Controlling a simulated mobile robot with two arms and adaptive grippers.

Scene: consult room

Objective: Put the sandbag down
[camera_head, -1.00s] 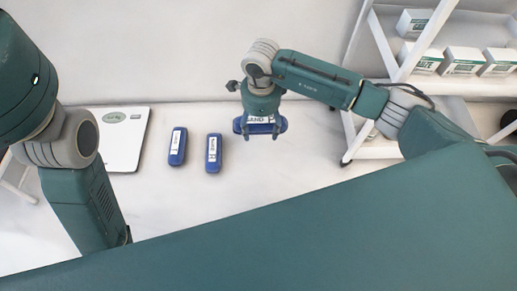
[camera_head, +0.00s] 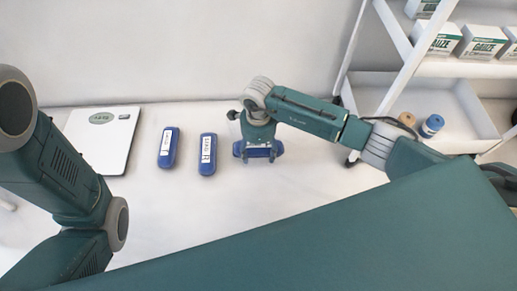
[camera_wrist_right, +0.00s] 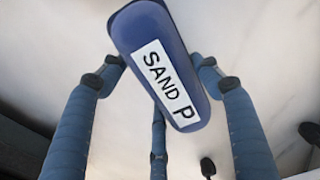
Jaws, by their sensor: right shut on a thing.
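My right gripper (camera_head: 258,143) is shut on a blue sandbag (camera_head: 239,151) over the white surface (camera_head: 300,185), to the right of two other sandbags. In the wrist view the held sandbag (camera_wrist_right: 152,30) is dark blue with a white label reading "SAND P", and the fingers of the right gripper (camera_wrist_right: 160,75) are on both sides of it. I cannot tell if it touches the surface. Two similar blue labelled sandbags, the left one (camera_head: 165,160) and the middle one (camera_head: 206,168), lie side by side, apart. My left arm shows at the left; its gripper is out of view.
A flat white scale (camera_head: 118,150) lies left of the sandbags. A white shelf rack (camera_head: 395,75) stands at the right with gauze boxes (camera_head: 485,42), a blue roll (camera_head: 431,126) and a tan roll (camera_head: 407,119). The surface around the held sandbag is clear.

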